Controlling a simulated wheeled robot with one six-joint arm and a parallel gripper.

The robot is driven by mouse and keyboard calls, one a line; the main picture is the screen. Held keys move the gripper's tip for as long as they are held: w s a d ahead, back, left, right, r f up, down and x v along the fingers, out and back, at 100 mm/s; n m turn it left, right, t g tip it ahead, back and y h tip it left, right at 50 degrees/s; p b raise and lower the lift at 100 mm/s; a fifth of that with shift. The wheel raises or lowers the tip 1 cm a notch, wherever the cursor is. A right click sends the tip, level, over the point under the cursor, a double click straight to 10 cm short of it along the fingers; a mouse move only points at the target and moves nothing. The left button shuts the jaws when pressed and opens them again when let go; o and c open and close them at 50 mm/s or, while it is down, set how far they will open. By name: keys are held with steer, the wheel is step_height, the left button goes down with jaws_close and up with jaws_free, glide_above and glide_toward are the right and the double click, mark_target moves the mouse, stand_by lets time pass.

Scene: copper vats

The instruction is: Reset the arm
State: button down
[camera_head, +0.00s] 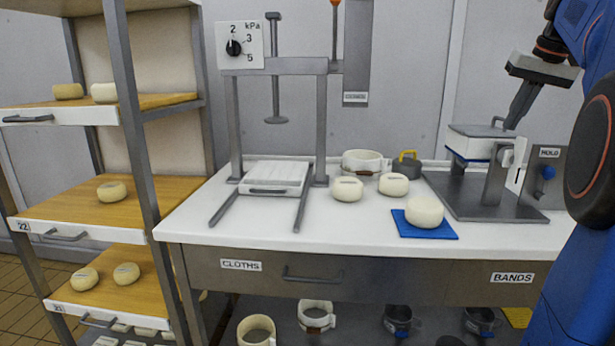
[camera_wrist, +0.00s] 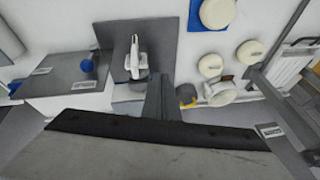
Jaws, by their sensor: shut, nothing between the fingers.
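My gripper (camera_head: 508,127) is at the upper right of the head view, hanging from my blue arm. Its fingers are shut together with nothing between them, pointing down and slightly left. In the head view they overlap the right side of the white lidded box on the mold stand (camera_head: 470,190); whether they touch it I cannot tell. The wrist view shows my gripper (camera_wrist: 160,85) from behind, close to the stand's white handle (camera_wrist: 138,50). The gap between them is unclear.
The table (camera_head: 330,232) holds a press (camera_head: 275,66), white cheeses (camera_head: 347,189), a cheese on a blue cloth (camera_head: 408,231), a white pot (camera_head: 362,158) and a yellow-handled pot (camera_head: 407,166). A shelf rack (camera_head: 130,110) with cheeses stands left. The table's front left is clear.

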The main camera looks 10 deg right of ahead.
steer(key=s+a+f+n, duration=0.1)
steer(key=s+a+f, duration=0.3)
steer(key=a+f, duration=0.55)
steer(key=s+a+f+n, duration=0.1)
steer(key=s+a+f, duration=0.4)
steer(key=a, duration=0.7)
steer(key=s+a+f+n, duration=0.1)
steer(key=s+a+f, duration=0.2)
steer(key=f, duration=0.4)
steer(key=s+a+f+n, duration=0.1)
steer(key=s+a+f, duration=0.2)
steer(key=s+f, duration=0.2)
steer(key=s+a+f+n, duration=0.1)
steer(key=s+a+f, duration=0.3)
steer(key=f, duration=0.6)
steer(key=shift+s+f, duration=0.3)
steer(key=shift+s, duration=0.3)
steer(key=shift+a, duration=0.1)
